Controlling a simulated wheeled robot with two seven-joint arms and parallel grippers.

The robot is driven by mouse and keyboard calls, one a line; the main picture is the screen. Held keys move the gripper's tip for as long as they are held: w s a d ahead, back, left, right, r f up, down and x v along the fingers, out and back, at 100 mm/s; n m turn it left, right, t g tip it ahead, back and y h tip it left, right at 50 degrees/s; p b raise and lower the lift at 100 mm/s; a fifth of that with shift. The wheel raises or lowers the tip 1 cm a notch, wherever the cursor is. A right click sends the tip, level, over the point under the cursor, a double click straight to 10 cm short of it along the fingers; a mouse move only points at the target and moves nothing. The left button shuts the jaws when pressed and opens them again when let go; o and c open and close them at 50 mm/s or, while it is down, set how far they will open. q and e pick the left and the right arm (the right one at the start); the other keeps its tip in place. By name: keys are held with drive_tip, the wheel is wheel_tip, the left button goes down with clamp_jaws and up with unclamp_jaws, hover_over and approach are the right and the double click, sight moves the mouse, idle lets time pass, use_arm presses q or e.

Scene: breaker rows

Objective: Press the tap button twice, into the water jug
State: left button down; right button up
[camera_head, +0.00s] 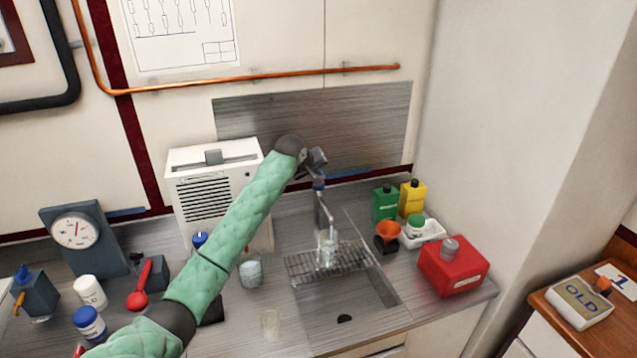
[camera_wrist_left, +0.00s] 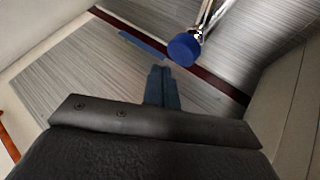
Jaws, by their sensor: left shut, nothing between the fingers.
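The metal tap (camera_head: 324,212) stands behind the sink with its spout pointing down. Its blue button (camera_head: 318,184) is on top, and it shows as a round blue cap in the left wrist view (camera_wrist_left: 184,50). A clear vessel, seemingly the water jug (camera_head: 328,254), stands on the wire rack under the spout. I cannot tell its water level. My left gripper (camera_head: 319,160) is just above the button, and its shut, empty fingers (camera_wrist_left: 161,75) appear beside the blue cap, apparently apart from it. My right gripper is not in view.
A wire rack (camera_head: 300,268) spans the sink (camera_head: 345,305). A white louvred box (camera_head: 195,165) stands behind my left arm. Green (camera_head: 384,205) and yellow (camera_head: 413,196) bottles and a red container (camera_head: 455,270) stand right of the tap. Clear cups stand left of the sink.

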use_arm(q)
drive_tip(key=shift+r+p, duration=1.25)
drive_tip(key=shift+r, duration=0.85)
drive_tip(key=shift+f, duration=0.1)
